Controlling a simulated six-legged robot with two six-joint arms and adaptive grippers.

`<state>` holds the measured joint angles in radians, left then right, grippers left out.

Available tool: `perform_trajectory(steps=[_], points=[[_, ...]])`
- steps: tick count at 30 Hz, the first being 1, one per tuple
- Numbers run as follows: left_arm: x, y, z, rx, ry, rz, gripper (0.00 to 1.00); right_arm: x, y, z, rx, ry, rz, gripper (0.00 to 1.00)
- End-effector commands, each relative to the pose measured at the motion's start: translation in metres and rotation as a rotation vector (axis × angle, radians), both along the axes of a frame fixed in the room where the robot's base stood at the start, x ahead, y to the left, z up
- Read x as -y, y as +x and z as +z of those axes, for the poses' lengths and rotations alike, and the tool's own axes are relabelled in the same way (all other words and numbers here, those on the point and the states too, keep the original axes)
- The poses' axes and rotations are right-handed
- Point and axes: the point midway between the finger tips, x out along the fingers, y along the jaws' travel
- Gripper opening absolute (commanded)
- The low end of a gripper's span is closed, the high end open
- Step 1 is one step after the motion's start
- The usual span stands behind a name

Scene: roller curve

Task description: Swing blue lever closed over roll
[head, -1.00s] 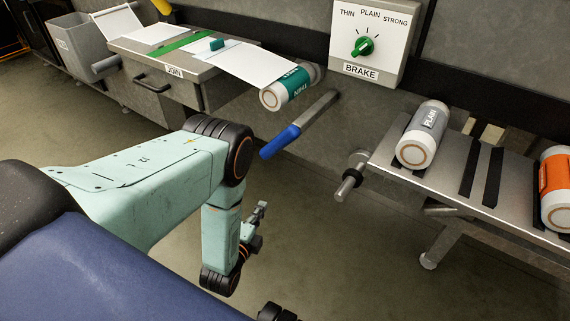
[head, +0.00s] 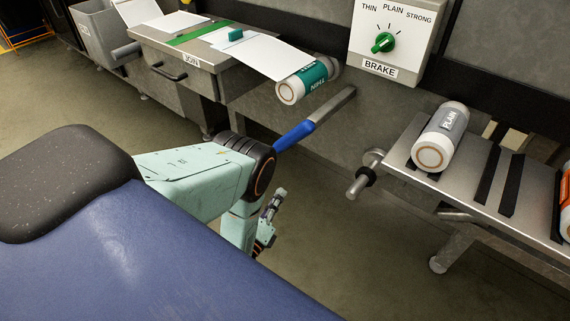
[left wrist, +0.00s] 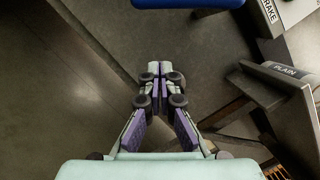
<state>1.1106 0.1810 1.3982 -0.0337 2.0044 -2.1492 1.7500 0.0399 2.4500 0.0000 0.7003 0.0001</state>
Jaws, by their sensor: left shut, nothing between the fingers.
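The blue lever (head: 294,136) is a grey metal bar with a blue grip. It sticks out from the machine wall below the teal-labelled roll (head: 305,82), which hangs at the end of the white web. Its blue grip also shows at the top edge of the left wrist view (left wrist: 190,3). My left gripper (head: 279,193) is below and in front of the lever, apart from it. In the left wrist view its fingers (left wrist: 163,68) are together with nothing between them. My right gripper is not in view.
A brake dial panel (head: 393,38) is on the wall above. A slanted rack (head: 480,185) at right holds a PLAIN roll (head: 439,138) and an orange roll (head: 566,205). A metal rod (head: 361,181) juts out at its left end. The JOIN table (head: 200,55) is behind, left of the lever.

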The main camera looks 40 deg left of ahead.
Motion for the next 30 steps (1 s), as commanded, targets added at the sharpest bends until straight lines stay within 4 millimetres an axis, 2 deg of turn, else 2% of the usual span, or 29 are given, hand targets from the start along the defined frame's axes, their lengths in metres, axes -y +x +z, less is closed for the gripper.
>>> perform_trajectory(steps=[5,17,24,30], points=[[-0.002,0.024,0.002,0.005,0.000,0.000,0.00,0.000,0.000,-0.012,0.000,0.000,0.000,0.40],[-0.009,0.099,0.014,0.005,0.000,-0.003,0.00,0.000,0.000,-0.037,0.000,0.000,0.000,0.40],[-0.035,0.100,0.034,0.001,0.000,-0.001,0.00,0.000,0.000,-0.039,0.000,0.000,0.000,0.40],[-0.041,0.101,0.039,0.000,-0.001,-0.003,0.00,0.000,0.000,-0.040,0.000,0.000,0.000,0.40]])
